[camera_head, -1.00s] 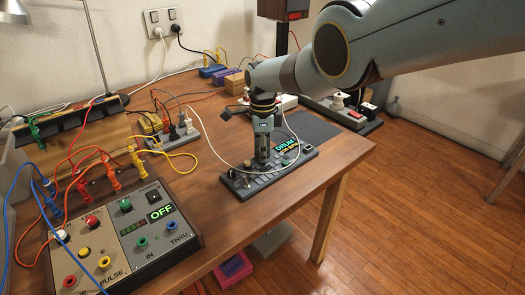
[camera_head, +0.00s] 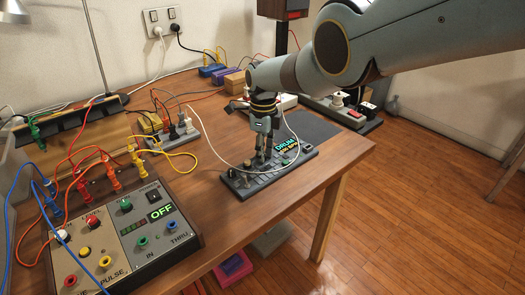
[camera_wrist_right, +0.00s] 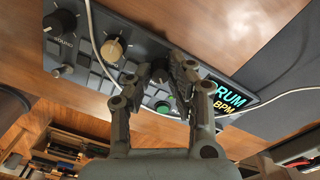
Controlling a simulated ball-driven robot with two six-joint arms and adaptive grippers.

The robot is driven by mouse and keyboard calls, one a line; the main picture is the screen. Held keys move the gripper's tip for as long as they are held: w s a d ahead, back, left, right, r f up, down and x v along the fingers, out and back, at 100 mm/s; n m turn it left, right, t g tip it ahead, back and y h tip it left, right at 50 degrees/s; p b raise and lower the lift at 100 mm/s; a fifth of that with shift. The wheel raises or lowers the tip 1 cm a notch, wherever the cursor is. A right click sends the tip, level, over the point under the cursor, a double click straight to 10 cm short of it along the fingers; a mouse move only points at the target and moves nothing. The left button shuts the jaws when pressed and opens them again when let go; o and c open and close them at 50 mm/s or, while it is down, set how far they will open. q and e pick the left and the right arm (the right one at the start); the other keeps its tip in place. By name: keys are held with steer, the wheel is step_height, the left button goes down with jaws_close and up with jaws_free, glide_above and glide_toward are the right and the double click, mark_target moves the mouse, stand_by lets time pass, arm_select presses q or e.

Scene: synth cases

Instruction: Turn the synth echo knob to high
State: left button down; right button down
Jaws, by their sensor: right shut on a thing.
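The synth (camera_head: 240,188) is a dark panel near the table's right edge, with rows of keys and a lit display reading "DRUM". It also shows in the wrist view (camera_wrist_right: 215,75). My right gripper (camera_head: 263,155) reaches down onto it from above. In the wrist view, my right gripper (camera_wrist_right: 157,78) is closed around a dark knob (camera_wrist_right: 158,70), partly hidden by the fingers. A tan knob (camera_wrist_right: 112,48) and a larger black knob (camera_wrist_right: 60,22) lie to its left. I cannot read which knob is echo. My left gripper is not in view.
A grey box with an "OFF" display (camera_head: 161,212) and several plugged cables stands at the front left. A white cable (camera_head: 207,135) loops close to my right gripper and over the synth. A power strip (camera_head: 175,140) sits behind. Bare table lies left of the synth.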

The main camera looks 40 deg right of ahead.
steer(key=c, duration=1.2)
jaws_free()
steer(key=shift+w+d+r, duration=0.1)
steer(key=shift+w+r, duration=0.05)
steer(key=shift+r, duration=0.65)
step_height(320, 180, up, 10)
steer(key=shift+r, duration=0.2)
steer(key=shift+f, duration=0.1)
